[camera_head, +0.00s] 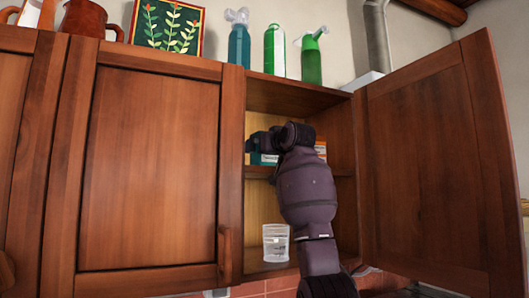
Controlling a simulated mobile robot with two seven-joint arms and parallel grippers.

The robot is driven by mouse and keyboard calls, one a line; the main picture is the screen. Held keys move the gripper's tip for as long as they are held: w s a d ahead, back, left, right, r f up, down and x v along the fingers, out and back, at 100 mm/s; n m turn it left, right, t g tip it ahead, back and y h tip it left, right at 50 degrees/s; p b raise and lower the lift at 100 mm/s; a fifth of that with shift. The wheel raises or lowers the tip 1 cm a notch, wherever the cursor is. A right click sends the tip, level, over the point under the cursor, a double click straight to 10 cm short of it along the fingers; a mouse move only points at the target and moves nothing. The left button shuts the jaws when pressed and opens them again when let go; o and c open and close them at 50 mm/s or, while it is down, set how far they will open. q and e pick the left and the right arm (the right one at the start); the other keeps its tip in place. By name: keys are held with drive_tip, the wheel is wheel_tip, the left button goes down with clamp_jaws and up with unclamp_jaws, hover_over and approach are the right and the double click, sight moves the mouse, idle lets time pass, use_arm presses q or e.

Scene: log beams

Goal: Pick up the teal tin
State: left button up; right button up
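A teal tin (264,159) with a pale label stands on the upper inner shelf of the open wall cabinet, partly hidden by my gripper. My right arm reaches up from the bottom into the cabinet. My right gripper (257,143) is at the tin, overlapping its upper part in the picture. The fingers are dark and small, so I cannot tell whether they are open or shut, or whether they touch the tin. My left gripper is not in view.
An orange and white item (320,148) is on the same shelf, right of my wrist. A clear glass (276,243) stands on the cabinet floor, left of my forearm. The open cabinet door (425,165) is at right. Bottles (274,50) stand on top.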

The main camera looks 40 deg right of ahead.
drive_tip(key=shift+w, duration=0.3)
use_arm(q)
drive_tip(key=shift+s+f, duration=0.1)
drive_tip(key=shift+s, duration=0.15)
use_arm(e)
drive_tip(key=shift+c, duration=0.3)
drive_tip(key=c, duration=0.9)
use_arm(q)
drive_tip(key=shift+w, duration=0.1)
use_arm(e)
drive_tip(key=shift+s+d+b, duration=0.1)
drive_tip(key=shift+b, duration=0.25)
use_arm(q)
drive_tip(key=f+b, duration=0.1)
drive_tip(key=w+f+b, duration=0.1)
drive_tip(key=b, duration=0.1)
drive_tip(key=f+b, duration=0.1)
drive_tip(key=b, duration=0.1)
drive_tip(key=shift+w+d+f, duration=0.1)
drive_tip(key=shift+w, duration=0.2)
use_arm(e)
drive_tip(key=v, duration=1.8)
drive_tip(key=shift+r, duration=0.1)
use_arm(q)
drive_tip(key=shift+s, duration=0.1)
